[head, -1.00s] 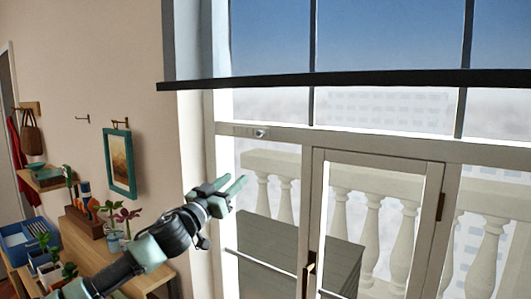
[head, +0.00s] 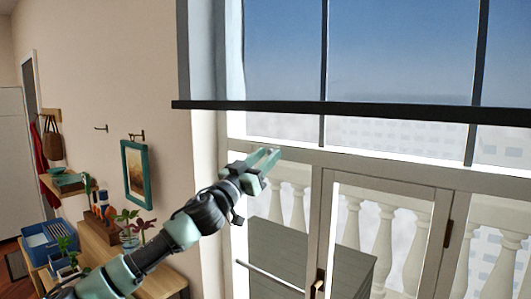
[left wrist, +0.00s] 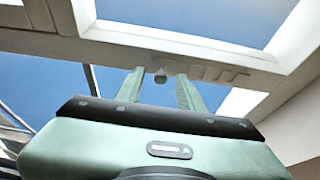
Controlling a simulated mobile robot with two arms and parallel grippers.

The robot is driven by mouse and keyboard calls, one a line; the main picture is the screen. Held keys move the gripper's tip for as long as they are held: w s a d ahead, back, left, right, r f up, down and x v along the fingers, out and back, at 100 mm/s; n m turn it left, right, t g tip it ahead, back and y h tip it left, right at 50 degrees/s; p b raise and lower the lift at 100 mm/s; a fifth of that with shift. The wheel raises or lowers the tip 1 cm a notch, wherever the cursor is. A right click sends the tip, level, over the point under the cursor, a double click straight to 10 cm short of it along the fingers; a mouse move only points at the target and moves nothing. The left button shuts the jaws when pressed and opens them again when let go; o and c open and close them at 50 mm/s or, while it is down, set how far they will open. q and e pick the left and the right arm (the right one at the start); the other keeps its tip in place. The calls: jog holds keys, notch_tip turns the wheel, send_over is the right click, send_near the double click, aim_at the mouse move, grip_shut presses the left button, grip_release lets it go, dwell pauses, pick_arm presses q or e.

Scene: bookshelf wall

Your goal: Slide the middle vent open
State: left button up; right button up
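A vent strip with a small round grey knob (left wrist: 160,76) sits on the white window frame bar in the left wrist view. Slots (left wrist: 212,73) show along the bar to the right of the knob. My left gripper (head: 269,157) is open, raised at that bar in the head view, where its fingers cover the vent. In the left wrist view the two green fingers (left wrist: 160,88) stand apart on either side of the knob, with nothing clearly gripped. I cannot tell whether they touch it. My right gripper is out of view.
A dark horizontal bar (head: 350,112) crosses the window above the gripper. The glazed door (head: 385,195) is below right. A framed picture (head: 135,172) hangs on the left wall, above a wooden bench (head: 155,276) with plants.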

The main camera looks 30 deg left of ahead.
pick_arm(q)
jog(key=shift+a, duration=0.1)
grip_shut()
dwell(1.3)
